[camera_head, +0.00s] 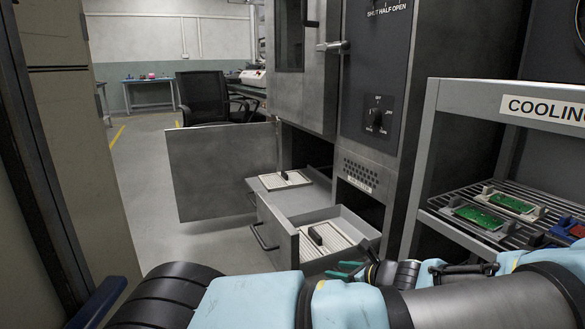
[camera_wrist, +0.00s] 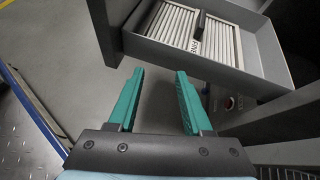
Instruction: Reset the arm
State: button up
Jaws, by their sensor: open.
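My gripper (camera_wrist: 157,98) has two green fingers, spread apart with nothing between them in the wrist view. It points over the grey floor, just in front of an open drawer (camera_wrist: 192,62). In the head view my folded arm fills the bottom, and the green fingertips (camera_head: 345,270) show small beside the drawer's lower right side. My gripper looks apart from the drawer in the wrist view. The drawer holds a white slatted insert (camera_wrist: 180,28) with a dark handle.
The lower drawer (camera_head: 290,241) and an upper pulled-out tray (camera_head: 262,184) stick out of the grey cabinet, with its door (camera_head: 222,170) swung open. A cooling rack (camera_head: 465,232) with green circuit boards (camera_head: 480,217) stands at right. Free floor (camera_head: 150,190) lies at left.

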jog(key=s+a+r+n+g+h, duration=0.2)
jog(key=s+a+n+g, duration=0.4)
jog(key=a+n+g, duration=0.5)
jog(key=s+a+r+n+t+h, duration=0.1)
jog(key=s+a+r+n+h, duration=0.25)
jog(key=r+n, duration=0.45)
jog(key=s+a+r+n+t+h, duration=0.1)
jog(key=s+a+r+n+h, duration=0.1)
jog(key=a+r+n, duration=0.4)
notch_tip(320, 180, up, 34)
jog(key=d+n+p, duration=0.1)
jog(key=p, duration=3.1)
jog(key=shift+r+n+t+p, duration=0.25)
jog(key=shift+n+t+p, duration=0.05)
jog(key=shift+p, duration=0.1)
jog(key=shift+w, duration=0.1)
jog(key=shift+c, duration=0.4)
